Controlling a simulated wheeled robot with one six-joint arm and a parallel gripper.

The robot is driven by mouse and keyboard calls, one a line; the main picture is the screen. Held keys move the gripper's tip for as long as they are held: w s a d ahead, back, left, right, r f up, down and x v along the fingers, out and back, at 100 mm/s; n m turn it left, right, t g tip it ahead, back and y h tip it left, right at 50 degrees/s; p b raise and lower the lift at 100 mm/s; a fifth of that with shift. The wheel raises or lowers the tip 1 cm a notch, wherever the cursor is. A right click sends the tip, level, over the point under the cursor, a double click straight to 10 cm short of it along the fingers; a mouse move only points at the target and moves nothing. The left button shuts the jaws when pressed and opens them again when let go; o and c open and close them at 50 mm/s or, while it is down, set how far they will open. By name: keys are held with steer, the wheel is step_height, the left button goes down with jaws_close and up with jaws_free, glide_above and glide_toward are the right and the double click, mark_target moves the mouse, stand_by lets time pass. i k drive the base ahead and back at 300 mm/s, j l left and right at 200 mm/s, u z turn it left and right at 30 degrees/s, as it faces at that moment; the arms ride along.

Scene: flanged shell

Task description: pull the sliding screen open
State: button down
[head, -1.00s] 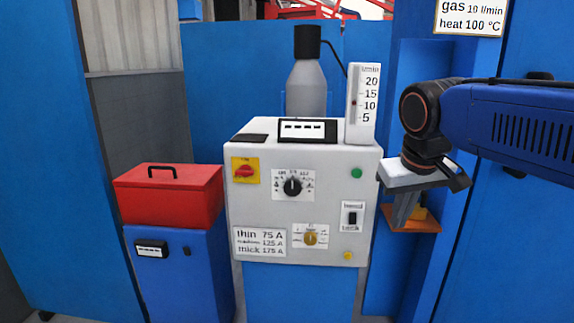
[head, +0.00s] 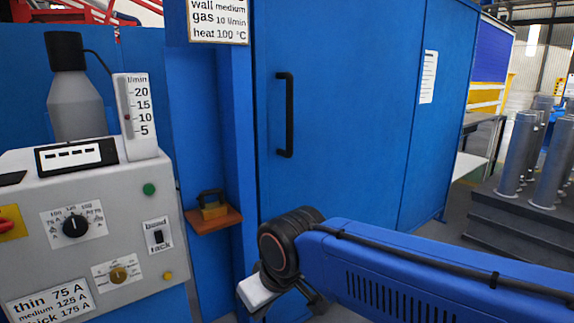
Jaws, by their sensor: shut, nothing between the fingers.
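The sliding screen (head: 345,140) is a large blue panel right of centre in the head view. Its black vertical bar handle (head: 286,115) is near the panel's left edge and is fully visible. My gripper (head: 262,300) is low in the picture, in front of and below the handle and apart from it. Its white and dark body shows below the arm's wrist. It is shut and holds nothing; its fingertips are hard to make out.
A grey control box (head: 100,230) with dials and a gas bottle (head: 75,100) stands at left. A small wooden shelf (head: 212,222) with a yellow-and-black item juts out left of the screen. Grey cylinders (head: 518,155) stand on a dark stepped base at right.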

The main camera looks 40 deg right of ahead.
mark_target(336, 84)
steer(key=z, duration=1.55)
